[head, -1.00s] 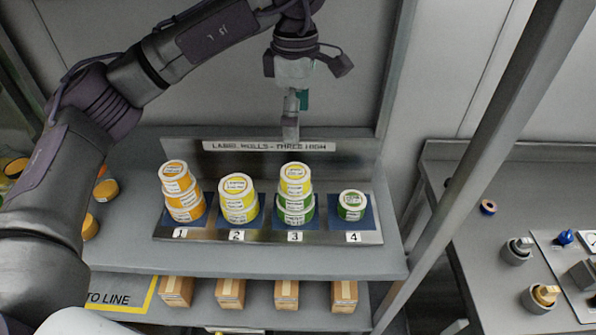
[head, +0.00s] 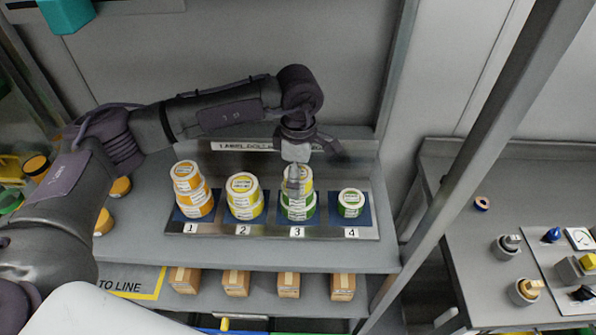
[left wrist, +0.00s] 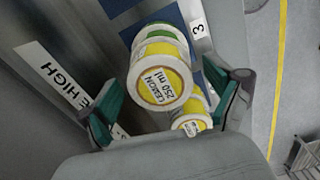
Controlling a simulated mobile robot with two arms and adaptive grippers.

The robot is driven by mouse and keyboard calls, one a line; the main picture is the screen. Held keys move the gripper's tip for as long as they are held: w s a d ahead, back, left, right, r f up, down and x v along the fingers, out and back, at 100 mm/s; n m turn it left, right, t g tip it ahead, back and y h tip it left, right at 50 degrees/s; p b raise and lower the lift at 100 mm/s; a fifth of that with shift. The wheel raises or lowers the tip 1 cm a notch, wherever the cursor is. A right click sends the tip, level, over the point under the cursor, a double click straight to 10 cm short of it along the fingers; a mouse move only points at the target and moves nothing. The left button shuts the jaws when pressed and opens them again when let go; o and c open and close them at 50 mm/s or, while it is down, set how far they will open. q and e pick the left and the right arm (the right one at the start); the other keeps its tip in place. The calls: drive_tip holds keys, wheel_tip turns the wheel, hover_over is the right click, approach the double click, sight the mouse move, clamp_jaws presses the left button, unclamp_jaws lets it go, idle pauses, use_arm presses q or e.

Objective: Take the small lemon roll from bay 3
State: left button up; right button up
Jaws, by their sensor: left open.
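In the head view, the bay 3 stack (head: 298,210) has a yellow-banded roll on top and green-banded label below. My left gripper (head: 295,183) hangs over this stack, pointing down and partly covering it. In the left wrist view, the top roll reads lemon 250 ml; this lemon roll (left wrist: 163,78) lies between the two teal fingers of my left gripper (left wrist: 160,72). The fingers are open and apart, with visible gaps to the roll. The green roll (left wrist: 153,30) shows behind it beside the number 3 label (left wrist: 198,30). My right gripper is not in view.
Bay 1 holds an orange stack (head: 193,190), bay 2 a yellow stack (head: 243,197) close beside bay 3, and bay 4 a single green roll (head: 351,203). A sign (head: 240,146) stands behind the bays. Small cartons (head: 236,283) sit on the lower shelf. A grey post (head: 470,150) rises at right.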

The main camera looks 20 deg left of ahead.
use_arm(q)
drive_tip(key=shift+f, duration=0.2)
drive_tip(key=c, duration=1.3)
drive_tip(key=shift+r, duration=0.2)
